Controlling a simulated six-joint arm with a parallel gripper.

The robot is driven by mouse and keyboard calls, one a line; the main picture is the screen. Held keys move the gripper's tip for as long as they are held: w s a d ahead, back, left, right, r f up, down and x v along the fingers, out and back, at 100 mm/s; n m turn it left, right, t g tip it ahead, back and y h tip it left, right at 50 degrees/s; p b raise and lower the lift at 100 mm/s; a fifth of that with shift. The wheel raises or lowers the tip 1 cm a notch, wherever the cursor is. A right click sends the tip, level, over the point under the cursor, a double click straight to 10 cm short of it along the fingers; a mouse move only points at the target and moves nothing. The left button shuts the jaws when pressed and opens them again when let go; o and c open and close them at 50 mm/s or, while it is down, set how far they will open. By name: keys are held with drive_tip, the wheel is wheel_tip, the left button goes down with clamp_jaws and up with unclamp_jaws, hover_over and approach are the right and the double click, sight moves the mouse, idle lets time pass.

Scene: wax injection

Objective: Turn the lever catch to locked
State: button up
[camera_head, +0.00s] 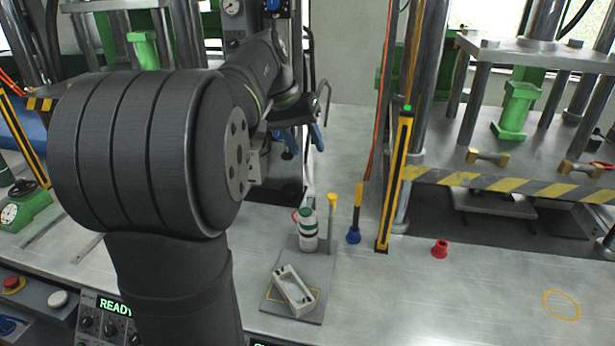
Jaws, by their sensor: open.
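My gripper (303,138) is at the end of my dark arm, upper middle of the head view, in front of the machine column. Two blue parts there look like its fingers, spread apart with nothing seen between them. I cannot make out the lever catch for certain; my large arm links cover much of the machine on the left. A thin grey bent rod (326,98) shows just right of my gripper. I cannot tell whether it belongs to the catch, or whether my gripper touches anything.
A blue-based yellow-topped tool (355,215), a yellow post (394,185) and a red cap (439,249) stand to the right. The bench's front right is clear.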

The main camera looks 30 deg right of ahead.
drive_tip(key=d+m+y, duration=0.1)
drive_tip(key=d+m, duration=0.1)
drive_tip(key=m, duration=0.5)
wheel_tip(320, 180, up, 4)
drive_tip(key=m+t+y, duration=0.1)
drive_tip(key=m+y, duration=0.2)
drive_tip(key=m, duration=1.6)
hover_over(332, 195)
wheel_tip(332, 195, down, 17)
drive_tip(key=shift+f, duration=0.1)
clamp_jaws()
